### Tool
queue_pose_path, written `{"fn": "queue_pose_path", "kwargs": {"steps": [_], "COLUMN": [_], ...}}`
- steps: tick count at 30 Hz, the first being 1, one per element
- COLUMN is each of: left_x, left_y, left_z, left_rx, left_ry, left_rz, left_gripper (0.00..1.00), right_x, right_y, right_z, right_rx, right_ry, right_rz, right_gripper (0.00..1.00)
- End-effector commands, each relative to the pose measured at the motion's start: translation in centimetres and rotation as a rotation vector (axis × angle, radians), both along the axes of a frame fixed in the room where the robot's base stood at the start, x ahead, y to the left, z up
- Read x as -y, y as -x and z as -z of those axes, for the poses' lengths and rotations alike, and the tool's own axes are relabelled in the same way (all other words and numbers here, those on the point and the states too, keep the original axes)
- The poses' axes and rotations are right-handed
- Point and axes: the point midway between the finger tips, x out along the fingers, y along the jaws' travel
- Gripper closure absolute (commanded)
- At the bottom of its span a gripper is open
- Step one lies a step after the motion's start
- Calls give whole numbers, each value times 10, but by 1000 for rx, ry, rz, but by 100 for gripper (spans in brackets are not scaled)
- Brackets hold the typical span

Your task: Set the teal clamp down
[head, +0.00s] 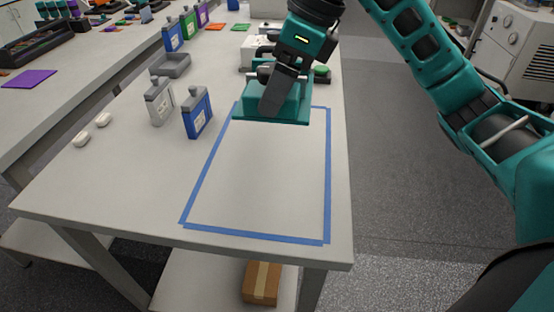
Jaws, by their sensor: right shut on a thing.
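The teal clamp (284,112) is at the far end of the blue-taped rectangle (328,190) on the white table. My right gripper (272,100) comes down over the clamp and is shut on it. The fingers hide part of the clamp's top. I cannot tell whether the clamp's base touches the table or hangs just above it. My left gripper is not in view.
A blue bottle-like cell (198,112) and a grey one (159,101) stand left of the taped area. A grey tray (172,65) sits behind. The taped rectangle's near part is bare.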

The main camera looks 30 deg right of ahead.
Motion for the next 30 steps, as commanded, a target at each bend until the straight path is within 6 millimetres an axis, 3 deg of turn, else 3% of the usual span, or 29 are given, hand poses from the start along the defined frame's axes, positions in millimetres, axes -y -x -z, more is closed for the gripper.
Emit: {"fn": "queue_pose_path", "kwargs": {"steps": [3, 12, 30], "left_x": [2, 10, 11], "left_y": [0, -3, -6], "left_z": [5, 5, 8], "left_rx": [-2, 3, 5], "left_ry": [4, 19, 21], "left_rz": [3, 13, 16], "left_gripper": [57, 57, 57], "right_x": [0, 0, 0], "right_y": [1, 0, 0], "right_z": [35, 103, 160], "right_rx": [-4, 0, 4], "right_ry": [-1, -2, -2], "right_rz": [1, 0, 0], "right_gripper": [78, 78, 78]}}
